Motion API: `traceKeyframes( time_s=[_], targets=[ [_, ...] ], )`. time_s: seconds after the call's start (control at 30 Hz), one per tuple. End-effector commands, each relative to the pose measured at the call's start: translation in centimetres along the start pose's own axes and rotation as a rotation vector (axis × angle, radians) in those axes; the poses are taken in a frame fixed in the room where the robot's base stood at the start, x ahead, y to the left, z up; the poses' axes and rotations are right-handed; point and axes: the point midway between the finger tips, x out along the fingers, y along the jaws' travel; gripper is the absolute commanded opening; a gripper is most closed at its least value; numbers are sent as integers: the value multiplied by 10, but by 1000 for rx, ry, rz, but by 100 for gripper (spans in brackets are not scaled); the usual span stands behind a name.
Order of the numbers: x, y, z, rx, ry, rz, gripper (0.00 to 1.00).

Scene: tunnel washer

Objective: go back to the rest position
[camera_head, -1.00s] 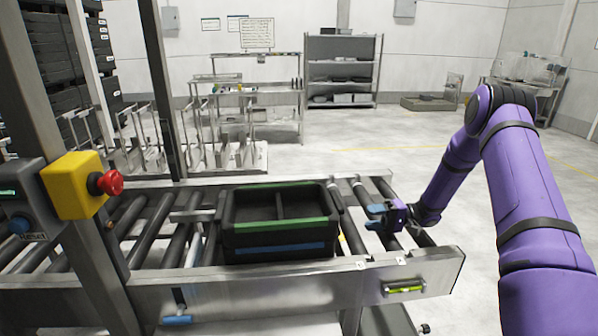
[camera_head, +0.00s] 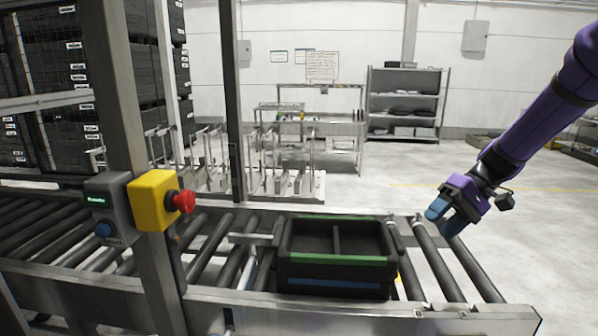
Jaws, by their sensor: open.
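My gripper (camera_head: 442,222) has blue fingertips and a purple body. It is open and empty, held above the right end of the roller conveyor (camera_head: 480,312). It is to the right of a black crate (camera_head: 338,273) and apart from it. My purple arm comes in from the upper right edge. The black crate has green rim strips, a blue strip on its front and a divider inside; it stands on the rollers.
A post at the left carries a yellow box with a red emergency button (camera_head: 184,201) and a grey control box (camera_head: 108,212). Stacked black crates (camera_head: 60,60) stand behind at the left. A grey shelf (camera_head: 404,103) and a workbench (camera_head: 318,130) stand at the back.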

Motion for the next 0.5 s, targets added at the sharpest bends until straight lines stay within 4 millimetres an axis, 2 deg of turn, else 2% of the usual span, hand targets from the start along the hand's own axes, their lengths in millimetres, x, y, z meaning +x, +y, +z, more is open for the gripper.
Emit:
traceKeyframes(
  time_s=[0.03, 0.2, 0.5],
  targets=[
    [-3, -12, 12, -6, 8, 48, 51],
    [-10, -37, 50, -7, 40, 199, 51],
    [-21, -67, 117, -17, 152, 440, 51]
  ],
)
